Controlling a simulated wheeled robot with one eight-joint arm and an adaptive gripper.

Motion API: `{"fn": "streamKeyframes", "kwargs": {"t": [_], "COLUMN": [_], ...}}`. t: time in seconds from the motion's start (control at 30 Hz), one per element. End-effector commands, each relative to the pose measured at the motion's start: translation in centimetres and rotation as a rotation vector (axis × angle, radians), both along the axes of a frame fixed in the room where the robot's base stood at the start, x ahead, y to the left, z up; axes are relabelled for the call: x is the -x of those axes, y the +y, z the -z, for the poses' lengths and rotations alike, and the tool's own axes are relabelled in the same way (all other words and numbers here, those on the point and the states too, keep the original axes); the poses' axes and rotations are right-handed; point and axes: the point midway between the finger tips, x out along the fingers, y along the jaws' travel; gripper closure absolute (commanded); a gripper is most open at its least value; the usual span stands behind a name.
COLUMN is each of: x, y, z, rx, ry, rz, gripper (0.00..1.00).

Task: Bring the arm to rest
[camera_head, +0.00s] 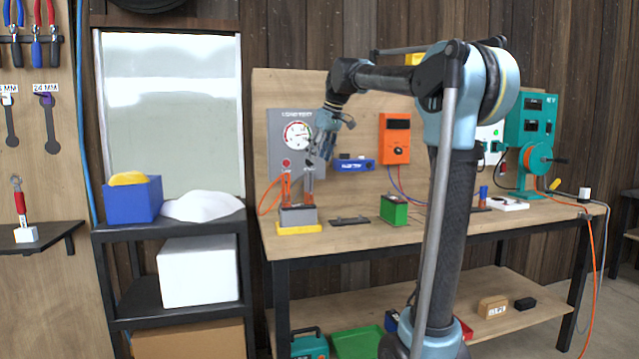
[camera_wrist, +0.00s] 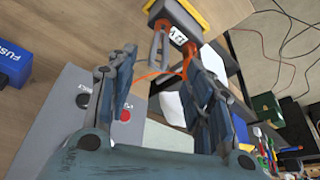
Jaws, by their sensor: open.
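My gripper (camera_head: 312,162) is on my bent arm above the left part of the workbench (camera_head: 350,238), in front of a grey panel with a round gauge (camera_head: 297,135). In the wrist view my gripper (camera_wrist: 160,55) has its two fingers spread apart with nothing held between them. Beyond the fingertips is a grey block labelled 12 V on a yellow base (camera_wrist: 185,22). In the head view this grey block (camera_head: 298,215) stands on the bench below my gripper, with orange cable nearby. Whether the fingers touch anything is hard to tell.
A blue fuse box (camera_head: 353,165) and an orange meter (camera_head: 395,139) are on the back board. A green box (camera_head: 394,210) and a dark flat piece (camera_head: 349,221) lie on the bench. A black cart (camera_head: 168,233) with a blue bin (camera_head: 133,200) stands left.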

Motion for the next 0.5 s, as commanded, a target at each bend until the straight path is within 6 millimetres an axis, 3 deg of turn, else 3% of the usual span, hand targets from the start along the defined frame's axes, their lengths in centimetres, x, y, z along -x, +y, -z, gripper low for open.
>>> {"fn": "streamKeyframes", "kwargs": {"t": [0.17,0.5], "x": [3.5,12.9], "y": [-2.9,-9.7], "z": [2.7,11.4], "rx": [0.009,0.033], "ry": [0.021,0.073], "rz": [0.071,0.27], "gripper": [0.53,0.53]}}
